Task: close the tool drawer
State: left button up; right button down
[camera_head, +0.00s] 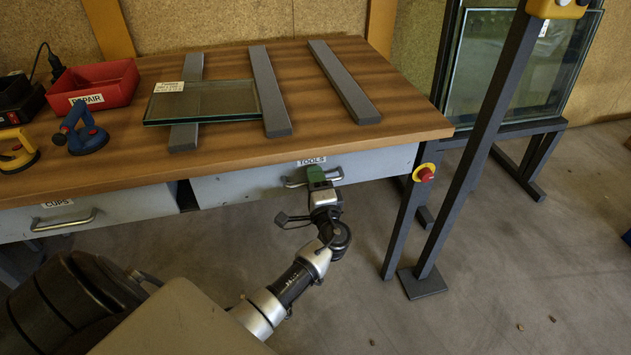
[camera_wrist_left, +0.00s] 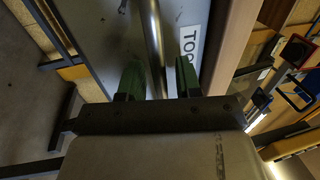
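The tool drawer (camera_head: 240,187) is a grey front under the workbench, with a "TOOLS" label that also shows in the left wrist view (camera_wrist_left: 189,42). Its front sits close under the bench edge; I cannot tell how far out it stands. Its metal bar handle (camera_head: 295,184) runs between the green fingers of my left gripper (camera_head: 315,175). In the left wrist view the handle bar (camera_wrist_left: 153,35) passes between the two fingertips (camera_wrist_left: 160,80), with a gap visible beside it. The left gripper is open around the handle. My right gripper is not in view.
The "CUPS" drawer (camera_head: 90,217) is to the left. The bench top (camera_head: 340,135) carries a glass pane (camera_head: 215,100), grey bars, suction lifters (camera_head: 85,140) and a red repair bin (camera_head: 95,87). A post (camera_head: 480,130) and a red emergency button (camera_head: 425,173) stand right of the drawer.

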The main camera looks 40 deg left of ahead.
pick_arm(q)
jog(key=shift+s+d+f, duration=0.1)
jog(key=v, duration=1)
jog(key=shift+s+d, duration=0.25)
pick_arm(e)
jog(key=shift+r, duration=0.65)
